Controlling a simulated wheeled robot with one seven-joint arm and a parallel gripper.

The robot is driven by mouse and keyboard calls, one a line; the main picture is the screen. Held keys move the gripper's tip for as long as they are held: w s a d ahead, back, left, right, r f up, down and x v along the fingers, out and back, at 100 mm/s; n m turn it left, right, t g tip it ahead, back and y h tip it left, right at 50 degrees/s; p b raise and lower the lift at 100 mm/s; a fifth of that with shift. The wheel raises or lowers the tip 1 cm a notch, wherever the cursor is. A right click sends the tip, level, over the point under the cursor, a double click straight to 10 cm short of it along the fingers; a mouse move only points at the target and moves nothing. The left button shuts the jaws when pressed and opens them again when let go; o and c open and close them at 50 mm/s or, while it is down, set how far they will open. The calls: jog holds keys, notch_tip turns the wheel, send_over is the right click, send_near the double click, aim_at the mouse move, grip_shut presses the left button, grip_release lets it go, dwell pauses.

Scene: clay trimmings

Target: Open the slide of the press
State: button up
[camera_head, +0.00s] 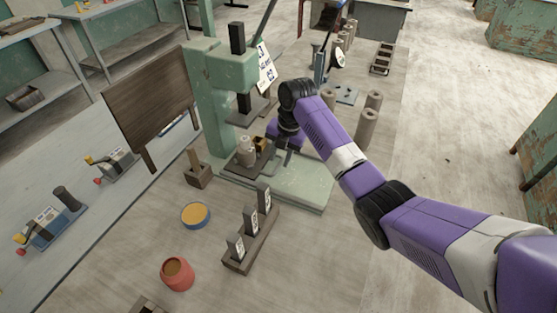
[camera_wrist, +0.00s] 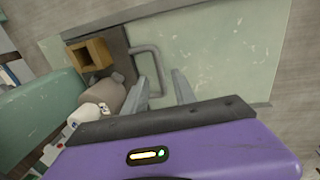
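The green press (camera_head: 200,100) stands on the bench with a pale green base (camera_head: 300,190). Its slide, a dark plate (camera_head: 240,171), lies on the base under the ram and bears a grey-brown clay piece (camera_head: 246,150) and a square wooden block (camera_head: 261,143). In the wrist view the slide (camera_wrist: 117,40) has a grey U-shaped handle (camera_wrist: 156,62) at its side. My gripper (camera_wrist: 160,85) is open, its two fingers apart, with the handle's bar showing between them. I cannot tell whether either finger touches it. The lower end of the handle is partly hidden.
A rack with upright tags (camera_head: 250,240), a blue dish (camera_head: 195,215) and a red pot (camera_head: 177,273) stand in front of the press. Clay cylinders (camera_head: 367,128) stand to the right. A dark board (camera_head: 150,95) stands left.

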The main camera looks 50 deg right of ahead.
jog(key=shift+w+a+f, duration=0.1)
jog(key=shift+w+f, duration=0.1)
jog(key=shift+f, duration=0.95)
grip_shut()
dwell(0.6)
